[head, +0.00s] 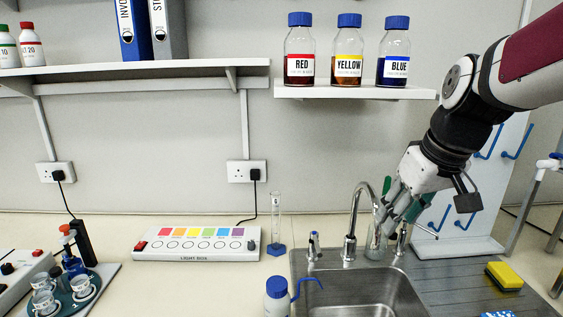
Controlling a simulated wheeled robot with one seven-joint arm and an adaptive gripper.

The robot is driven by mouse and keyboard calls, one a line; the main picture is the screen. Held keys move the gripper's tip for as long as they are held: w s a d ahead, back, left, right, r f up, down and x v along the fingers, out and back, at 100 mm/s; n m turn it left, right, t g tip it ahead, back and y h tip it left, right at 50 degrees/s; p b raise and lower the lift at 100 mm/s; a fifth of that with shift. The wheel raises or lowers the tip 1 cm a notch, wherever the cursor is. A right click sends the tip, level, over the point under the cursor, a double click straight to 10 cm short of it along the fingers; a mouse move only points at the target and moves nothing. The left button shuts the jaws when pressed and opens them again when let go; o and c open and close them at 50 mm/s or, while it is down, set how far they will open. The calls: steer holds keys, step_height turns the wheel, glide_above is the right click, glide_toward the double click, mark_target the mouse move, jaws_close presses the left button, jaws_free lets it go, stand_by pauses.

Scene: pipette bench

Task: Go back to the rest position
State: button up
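My gripper (388,212) is at the right, above the back edge of the sink, with its fingers pointing down and to the left. My arm reaches in from the upper right. A clear glass vessel (376,243) is just below the fingertips, beside the tap. I cannot tell whether the fingers touch it or are closed on it. A small green item (387,186) shows behind the fingers, mostly hidden.
The tap (350,235) stands just left of my gripper, over the sink (345,292). A white peg rack (480,190) is behind my arm. A shelf (350,91) with red, yellow and blue bottles is at upper left of the gripper. A yellow sponge (504,275) lies on the drainer.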

steer(key=s+a+f+m, duration=0.1)
steer(key=s, duration=0.8)
steer(key=s+a+f+m+t+h, duration=0.1)
steer(key=s+a, duration=0.1)
steer(key=s, duration=0.6)
steer(key=shift+s+m, duration=0.3)
steer(key=shift+s, duration=0.1)
stand_by(0.6)
